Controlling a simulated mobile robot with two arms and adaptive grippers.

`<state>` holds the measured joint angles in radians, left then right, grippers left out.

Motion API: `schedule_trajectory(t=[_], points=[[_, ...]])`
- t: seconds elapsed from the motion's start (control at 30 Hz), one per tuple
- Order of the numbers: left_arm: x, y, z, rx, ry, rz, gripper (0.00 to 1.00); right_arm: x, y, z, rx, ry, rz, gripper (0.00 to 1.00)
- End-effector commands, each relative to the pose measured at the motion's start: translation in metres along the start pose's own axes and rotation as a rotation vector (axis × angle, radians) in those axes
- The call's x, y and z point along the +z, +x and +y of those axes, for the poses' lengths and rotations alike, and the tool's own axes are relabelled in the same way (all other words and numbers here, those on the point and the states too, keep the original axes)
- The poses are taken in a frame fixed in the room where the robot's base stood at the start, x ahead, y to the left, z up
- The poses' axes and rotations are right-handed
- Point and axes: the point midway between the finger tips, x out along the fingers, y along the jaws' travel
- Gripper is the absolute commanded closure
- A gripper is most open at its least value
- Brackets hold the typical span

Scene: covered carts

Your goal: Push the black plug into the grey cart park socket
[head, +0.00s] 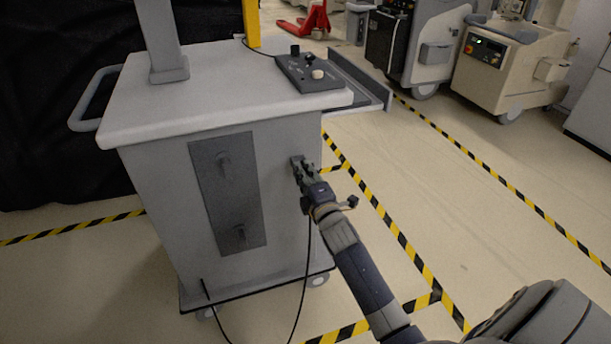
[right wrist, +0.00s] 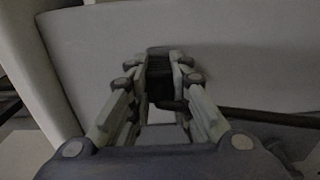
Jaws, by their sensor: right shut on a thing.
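The grey cart (head: 265,185) stands at the left centre of the head view. My right gripper (head: 300,172) is at its front face, near the right edge. In the right wrist view the fingers (right wrist: 160,85) are shut on the black plug (right wrist: 160,88), close to the pale cart wall. A black cable (head: 307,265) hangs from the gripper and loops towards the floor and the cart's lower edge. The park socket cannot be told apart behind the fingers and plug. Whether the plug touches or sits in it cannot be told. My left gripper is out of view.
A dark grey panel (head: 228,192) with two protruding fittings is on the cart front, left of the gripper. A control box (head: 312,73) lies on the cart top. Other machines (head: 507,72) stand at the back right. The floor to the right is clear, with yellow-black tape.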

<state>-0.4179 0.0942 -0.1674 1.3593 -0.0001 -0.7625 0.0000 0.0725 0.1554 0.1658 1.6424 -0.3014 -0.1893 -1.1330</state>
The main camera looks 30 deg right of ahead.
Motion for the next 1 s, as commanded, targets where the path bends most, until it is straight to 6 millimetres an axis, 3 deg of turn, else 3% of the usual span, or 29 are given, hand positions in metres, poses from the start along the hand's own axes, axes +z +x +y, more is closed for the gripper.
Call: schedule_trajectory(t=[0.07,0.1,0.2,0.63,0.77,1.0], points=[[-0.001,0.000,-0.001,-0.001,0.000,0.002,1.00,0.000,0.002,0.000,0.000,0.000,0.000,1.00],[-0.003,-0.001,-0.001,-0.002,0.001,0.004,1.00,0.000,0.002,0.000,0.000,0.000,0.000,0.77],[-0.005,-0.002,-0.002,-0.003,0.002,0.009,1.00,0.000,0.002,0.000,0.000,0.000,0.000,0.58],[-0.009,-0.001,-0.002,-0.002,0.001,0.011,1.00,0.000,-0.005,-0.001,-0.001,0.000,0.000,0.58],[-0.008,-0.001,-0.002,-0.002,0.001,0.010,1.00,0.000,-0.023,-0.002,-0.003,-0.001,0.000,0.58],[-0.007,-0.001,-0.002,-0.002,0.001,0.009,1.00,0.000,-0.070,-0.002,-0.002,-0.001,0.000,0.58]])
